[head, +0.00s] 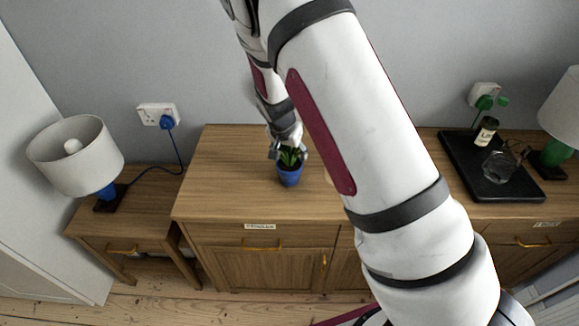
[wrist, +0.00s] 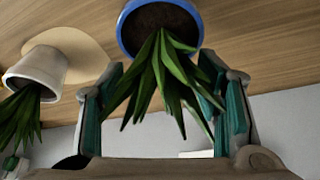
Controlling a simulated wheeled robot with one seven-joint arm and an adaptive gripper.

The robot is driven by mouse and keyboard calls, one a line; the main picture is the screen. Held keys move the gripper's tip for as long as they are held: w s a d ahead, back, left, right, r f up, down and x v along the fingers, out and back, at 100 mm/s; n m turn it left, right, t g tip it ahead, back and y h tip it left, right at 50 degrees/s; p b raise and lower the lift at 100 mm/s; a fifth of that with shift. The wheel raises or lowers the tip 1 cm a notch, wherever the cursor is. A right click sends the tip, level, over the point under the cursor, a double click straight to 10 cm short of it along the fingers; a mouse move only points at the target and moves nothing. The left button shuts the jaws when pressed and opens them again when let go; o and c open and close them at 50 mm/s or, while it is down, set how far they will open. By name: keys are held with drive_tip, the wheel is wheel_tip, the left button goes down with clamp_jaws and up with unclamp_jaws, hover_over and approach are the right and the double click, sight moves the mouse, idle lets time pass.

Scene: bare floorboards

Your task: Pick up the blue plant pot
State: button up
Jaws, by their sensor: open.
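The blue plant pot (head: 289,176) stands upright on the wooden cabinet top, left of my arm in the head view. Green leaves rise from it. In the wrist view the blue pot (wrist: 125,32) is at the top centre, with dark soil and long leaves reaching down between the fingers. My gripper (head: 289,152) is open just above the pot, around its leaves. In the wrist view my gripper's two fingers (wrist: 166,105) stand apart on either side of the leaves. The pot's rim lies beyond the fingertips, and the fingers do not appear to touch it.
A white pot with a plant (wrist: 38,72) stands to the left in the wrist view; my arm mostly hides it in the head view. A black tray (head: 462,172) with a jar and glass is at right. A lamp (head: 76,155) stands at left. The cabinet's left top (head: 225,165) is clear.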

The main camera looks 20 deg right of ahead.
drive_tip(key=shift+w+d+f, duration=0.15)
drive_tip(key=shift+f, duration=0.4)
clamp_jaws()
drive_tip(key=shift+r, duration=0.1)
